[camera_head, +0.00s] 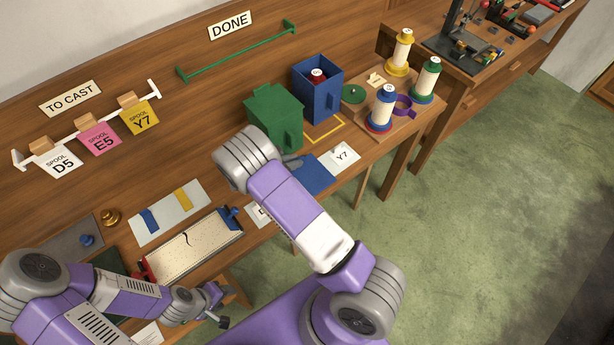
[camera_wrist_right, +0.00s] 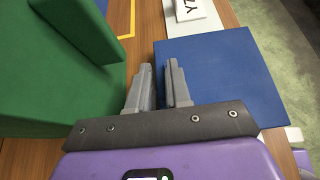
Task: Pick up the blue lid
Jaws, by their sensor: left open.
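The blue lid (camera_head: 316,180) is a flat blue square on the bench in front of the green bin, partly hidden by my right arm in the head view. It fills the right middle of the right wrist view (camera_wrist_right: 235,75). My right gripper (camera_wrist_right: 160,85) is at the lid's left edge, between lid and green bin. Its two fingers are close together with a narrow gap at the tips. I cannot tell whether they clasp the lid's edge. My left gripper (camera_head: 222,305) is open and empty at the bench's front edge.
The green bin (camera_head: 273,115) stands close to the right gripper, with the blue bin (camera_head: 318,90) behind it. A Y7 card (camera_head: 342,157) lies right of the lid. Thread spools (camera_head: 382,107) stand further right. A cream board (camera_head: 195,245) lies at the left.

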